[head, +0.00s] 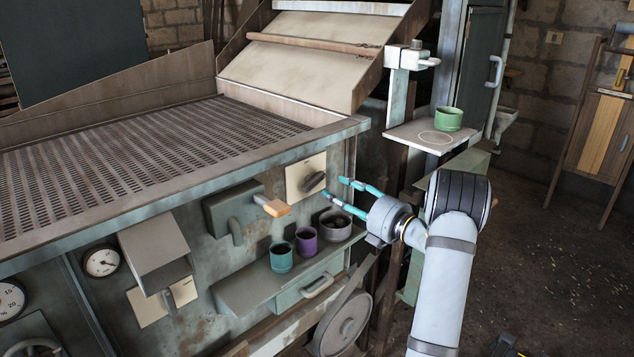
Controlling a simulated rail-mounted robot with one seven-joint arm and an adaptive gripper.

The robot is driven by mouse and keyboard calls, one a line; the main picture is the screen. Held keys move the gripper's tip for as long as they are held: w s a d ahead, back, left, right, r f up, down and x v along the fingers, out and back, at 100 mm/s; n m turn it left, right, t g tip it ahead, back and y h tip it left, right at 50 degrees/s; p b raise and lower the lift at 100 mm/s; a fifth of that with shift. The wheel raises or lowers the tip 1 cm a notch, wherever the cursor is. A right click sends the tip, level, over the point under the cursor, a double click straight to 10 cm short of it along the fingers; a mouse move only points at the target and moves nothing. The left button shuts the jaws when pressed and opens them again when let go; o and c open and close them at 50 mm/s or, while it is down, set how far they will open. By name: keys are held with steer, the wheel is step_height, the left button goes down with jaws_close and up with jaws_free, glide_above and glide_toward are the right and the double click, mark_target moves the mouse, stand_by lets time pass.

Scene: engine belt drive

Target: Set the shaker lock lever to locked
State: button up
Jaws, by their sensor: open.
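My gripper (335,188) is open, its two teal fingers pointing left toward the machine's front panel. Just left of the fingertips is a dark handle (313,181) on a cream plate (295,172). The fingers look close to it but not around it, and I cannot tell the exact gap. Further left, a lever with an orange grip (272,206) sticks out of a dark green box (222,212). Another grey lever (168,301) sits on a cream plate below a hood. No readable label shows which one is the shaker lock lever.
Below my gripper, a shelf (232,296) holds a teal cup (281,258), a purple cup (306,242) and a dark-filled bowl (335,226). A drawer handle (318,287) and a round pulley (342,322) are lower. A green cup (448,119) stands on a side shelf.

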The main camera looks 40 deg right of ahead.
mark_target(316, 181)
steer(key=w, duration=0.3)
steer(key=w+p, duration=0.1)
steer(key=w, duration=0.2)
steer(key=w+a, duration=0.1)
steer(key=w, duration=0.1)
steer(key=shift+w+p, duration=0.35)
steer(key=shift+w, duration=0.05)
steer(key=shift+c, duration=0.4)
jaws_close()
steer(key=shift+f, duration=0.1)
steer(key=shift+d+f+m+b, duration=0.15)
steer(key=shift+m+b, duration=0.85)
steer(key=shift+b, duration=0.25)
steer(key=shift+r+m+b, duration=0.3)
steer(key=shift+m+b, duration=0.2)
steer(key=shift+m, duration=0.7)
steer(key=shift+d, duration=0.1)
